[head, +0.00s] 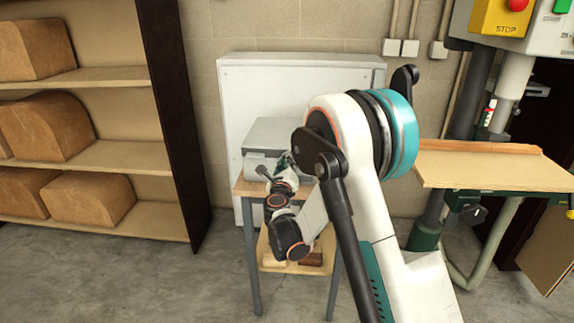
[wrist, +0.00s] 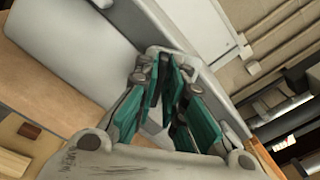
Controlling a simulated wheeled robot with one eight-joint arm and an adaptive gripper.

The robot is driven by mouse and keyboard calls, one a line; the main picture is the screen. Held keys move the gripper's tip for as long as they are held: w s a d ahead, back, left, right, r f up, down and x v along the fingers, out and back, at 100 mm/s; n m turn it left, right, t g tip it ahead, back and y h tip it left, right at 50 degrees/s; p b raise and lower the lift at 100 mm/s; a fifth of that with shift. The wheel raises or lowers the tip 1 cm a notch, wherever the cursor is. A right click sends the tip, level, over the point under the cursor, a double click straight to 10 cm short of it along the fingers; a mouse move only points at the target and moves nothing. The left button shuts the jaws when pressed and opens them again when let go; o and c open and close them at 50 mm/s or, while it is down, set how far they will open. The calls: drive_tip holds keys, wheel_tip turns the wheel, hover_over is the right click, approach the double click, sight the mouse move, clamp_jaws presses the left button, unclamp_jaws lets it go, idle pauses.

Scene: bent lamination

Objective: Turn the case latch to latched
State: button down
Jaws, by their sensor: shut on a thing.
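The grey case (head: 277,132) stands on the small wooden table, against the pale cabinet. In the wrist view, a large grey face of the case (wrist: 70,45) fills the upper left. My gripper (head: 285,163) is at the case's front right. In the wrist view, my gripper (wrist: 170,68) has its teal fingers close together at the case's grey edge. The fingers are shut on a small part there, which fits the case latch. The latch is mostly hidden by the fingers, so its angle cannot be read.
The small table (head: 247,187) has a lower shelf with small blocks. A pale metal cabinet (head: 240,90) stands close behind. A shelf unit (head: 120,78) with brown curved blocks is on the left. A machine with a wooden worktable (head: 490,172) is on the right.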

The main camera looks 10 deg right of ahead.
drive_tip(key=n, duration=0.3)
drive_tip(key=d+f+n, duration=0.1)
drive_tip(key=n, duration=0.3)
drive_tip(key=f+n, duration=0.1)
drive_tip(key=n, duration=0.3)
drive_tip(key=shift+s+d+f, duration=0.1)
drive_tip(key=shift+s+d, duration=0.1)
drive_tip(key=shift+s, duration=0.05)
idle(0.4)
drive_tip(key=c, duration=1.7)
unclamp_jaws()
drive_tip(key=v, duration=1.2)
